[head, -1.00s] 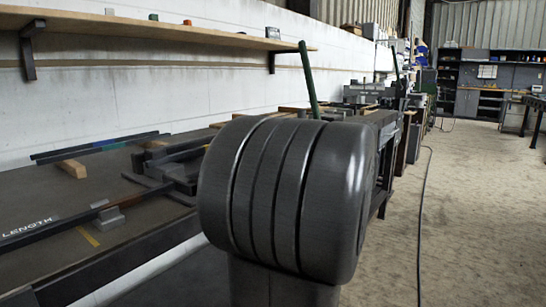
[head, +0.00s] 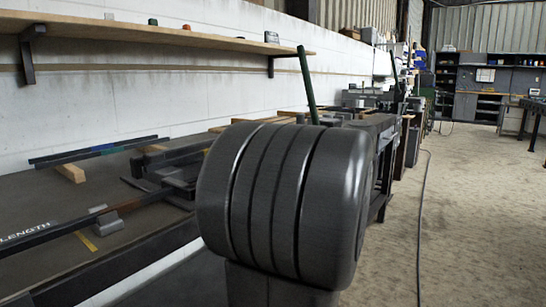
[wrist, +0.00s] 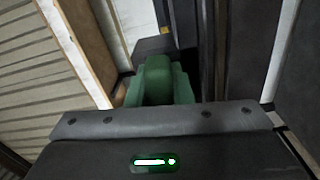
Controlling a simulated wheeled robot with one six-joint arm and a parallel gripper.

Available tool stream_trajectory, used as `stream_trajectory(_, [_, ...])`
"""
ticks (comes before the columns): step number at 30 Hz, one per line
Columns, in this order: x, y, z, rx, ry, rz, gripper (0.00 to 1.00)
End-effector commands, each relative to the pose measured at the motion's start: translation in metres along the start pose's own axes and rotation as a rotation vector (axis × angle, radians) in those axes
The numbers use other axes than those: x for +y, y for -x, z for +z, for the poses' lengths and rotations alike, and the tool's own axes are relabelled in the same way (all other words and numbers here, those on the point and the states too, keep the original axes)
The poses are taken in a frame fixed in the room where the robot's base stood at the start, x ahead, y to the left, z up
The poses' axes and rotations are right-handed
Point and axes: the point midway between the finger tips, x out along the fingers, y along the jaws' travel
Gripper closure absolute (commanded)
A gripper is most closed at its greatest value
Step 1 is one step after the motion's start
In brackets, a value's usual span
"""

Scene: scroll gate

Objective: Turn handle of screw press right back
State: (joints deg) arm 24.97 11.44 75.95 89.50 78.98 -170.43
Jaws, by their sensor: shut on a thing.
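In the wrist view my gripper (wrist: 157,88) shows as a dark plate with green parts in front of it. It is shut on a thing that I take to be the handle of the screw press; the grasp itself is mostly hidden. The tips point toward a dark upright part (wrist: 210,50) just beyond. In the head view my gripper is hidden behind my own large dark arm link. A slanted dark green bar (head: 308,82) rises behind that link; I cannot tell what it belongs to. The press as a whole cannot be made out.
A dark workbench (head: 40,215) with metal bars lies at the left, under a wooden shelf (head: 150,33) on the white wall. Machines and benches line the wall further back. The floor (head: 470,220) at the right is clear except for a cable (head: 423,210).

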Motion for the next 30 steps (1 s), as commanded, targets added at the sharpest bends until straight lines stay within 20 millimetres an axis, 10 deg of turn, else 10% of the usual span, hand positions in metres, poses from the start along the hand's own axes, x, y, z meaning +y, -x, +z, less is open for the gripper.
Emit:
stream_trajectory(3, [-0.001, 0.0, 0.0, 0.0, -0.002, -0.002, 1.0])
stream_trajectory(4, [-0.001, 0.0, 0.0, 0.0, -0.002, -0.002, 0.74])
stream_trajectory(7, [-0.001, 0.0, 0.0, 0.0, -0.002, -0.001, 0.58])
stream_trajectory(20, [0.0, 0.011, 0.001, -0.002, -0.002, -0.001, 0.58])
stream_trajectory(30, [0.001, 0.072, 0.001, -0.006, -0.003, 0.0, 0.58])
